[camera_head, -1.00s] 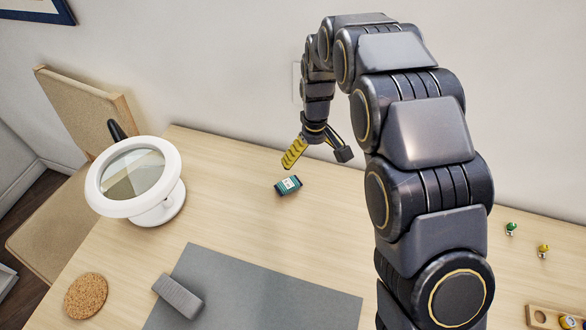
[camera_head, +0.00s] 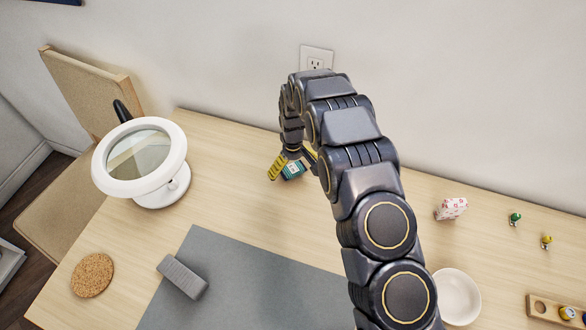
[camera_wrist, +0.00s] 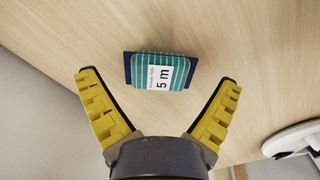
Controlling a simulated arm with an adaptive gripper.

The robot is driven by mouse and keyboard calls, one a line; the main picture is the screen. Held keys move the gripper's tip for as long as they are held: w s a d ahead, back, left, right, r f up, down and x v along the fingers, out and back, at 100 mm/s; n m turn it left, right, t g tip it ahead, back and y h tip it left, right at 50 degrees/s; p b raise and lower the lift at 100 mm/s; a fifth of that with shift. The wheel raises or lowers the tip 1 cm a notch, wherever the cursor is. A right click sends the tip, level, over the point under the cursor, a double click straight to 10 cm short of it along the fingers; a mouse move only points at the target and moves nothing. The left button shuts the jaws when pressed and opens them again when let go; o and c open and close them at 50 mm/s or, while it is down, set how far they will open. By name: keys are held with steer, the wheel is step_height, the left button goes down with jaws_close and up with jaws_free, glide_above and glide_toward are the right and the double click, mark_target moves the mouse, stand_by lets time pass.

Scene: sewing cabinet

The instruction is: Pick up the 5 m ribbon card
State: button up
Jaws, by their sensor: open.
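The 5 m ribbon card (camera_wrist: 150,72) is a dark blue card wrapped in teal striped ribbon with a white label reading "5 m". It lies on the wooden table, and in the head view the card (camera_head: 293,170) is partly hidden by my gripper. My gripper (camera_wrist: 158,80) is open, its yellow fingers spread wide. In the wrist view the card lies ahead of the palm, around and just beyond the level of the fingertips, with nothing held. In the head view one yellow finger of my gripper (camera_head: 290,165) shows just left of the card.
A white magnifier lamp (camera_head: 170,185) stands at the left. A grey mat (camera_head: 235,285), a grey block (camera_head: 183,277) and a cork coaster (camera_head: 92,275) lie nearer. At the right are a white bowl (camera_head: 458,297), a patterned pouch (camera_head: 451,208) and small bobbins (camera_head: 514,218).

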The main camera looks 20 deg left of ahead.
steer(key=shift+f, duration=0.3)
steer(key=c, duration=0.9)
steer(key=shift+o, duration=0.2)
